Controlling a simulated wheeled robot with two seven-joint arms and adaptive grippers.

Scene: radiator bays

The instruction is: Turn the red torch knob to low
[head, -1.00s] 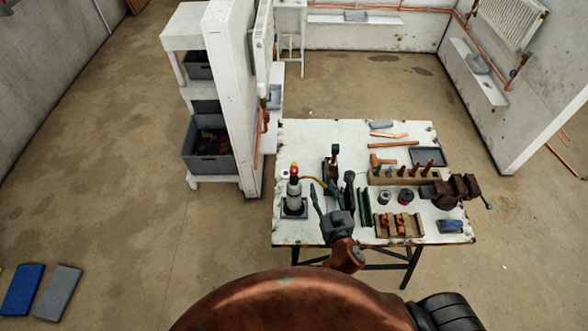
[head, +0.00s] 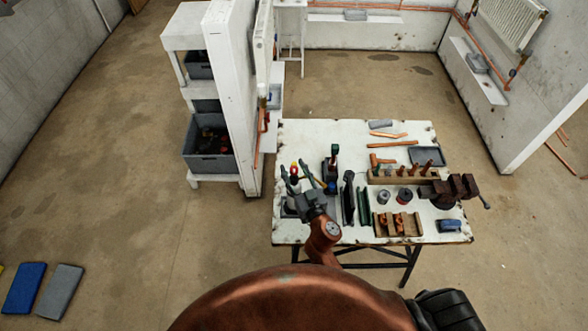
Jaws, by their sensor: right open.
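A yellow band shows just below the knob. My right gripper (head: 295,173) is open, its two fingers reaching over the bottle, one on each side of the knob in the picture. I cannot tell whether they touch it. The gripper hides much of the bottle and part of the yellow hose beside it. The knob's setting is too small to read. My left gripper is not in view.
A white partition (head: 230,90) stands close left of the bench. The bench's back left is clear.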

